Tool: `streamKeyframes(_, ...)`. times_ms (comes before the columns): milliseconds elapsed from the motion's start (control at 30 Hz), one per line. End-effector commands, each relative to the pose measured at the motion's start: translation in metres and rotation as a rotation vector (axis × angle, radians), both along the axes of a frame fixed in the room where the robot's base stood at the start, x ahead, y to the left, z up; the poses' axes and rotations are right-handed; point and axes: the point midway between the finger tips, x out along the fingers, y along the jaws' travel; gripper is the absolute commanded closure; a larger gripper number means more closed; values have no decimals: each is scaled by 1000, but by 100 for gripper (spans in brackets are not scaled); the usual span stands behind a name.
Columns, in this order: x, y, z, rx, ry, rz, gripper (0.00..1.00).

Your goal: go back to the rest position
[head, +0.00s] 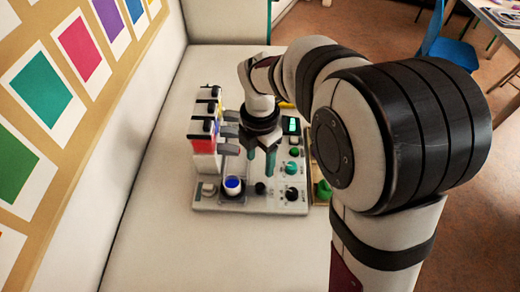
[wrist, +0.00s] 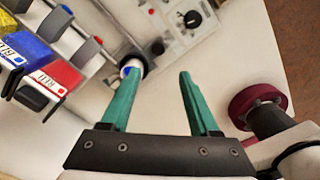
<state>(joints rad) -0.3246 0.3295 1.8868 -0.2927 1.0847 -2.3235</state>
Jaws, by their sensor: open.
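My gripper (head: 261,172) hangs fingers down over the white panel board (head: 215,207). Its two green fingers are apart, and nothing shows between them. In the wrist view the open gripper (wrist: 158,73) is seen from behind, with pale surface between the fingers. The left fingertip overlaps a round blue-topped knob (wrist: 132,66) in that view; I cannot tell whether they touch. In the head view this blue knob (head: 232,184) sits at the board's near left, left of the fingers. My arm hides part of the board's right side.
A red-labelled block (head: 203,145) stands in a row with others at the board's left; a blue one (wrist: 30,50) shows in the wrist view. Green knobs (head: 292,168) and a lit display (head: 292,125) sit on the right. The near white surface (head: 200,250) is clear.

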Motion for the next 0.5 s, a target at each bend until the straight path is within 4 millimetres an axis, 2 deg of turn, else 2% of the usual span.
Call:
streamKeyframes(100, 1, 0, 23, 1, -3, 0, 38)
streamKeyframes(200, 0, 0, 33, 1, 1, 0, 38)
streamKeyframes(500, 0, 0, 36, 0, 1, 0, 38)
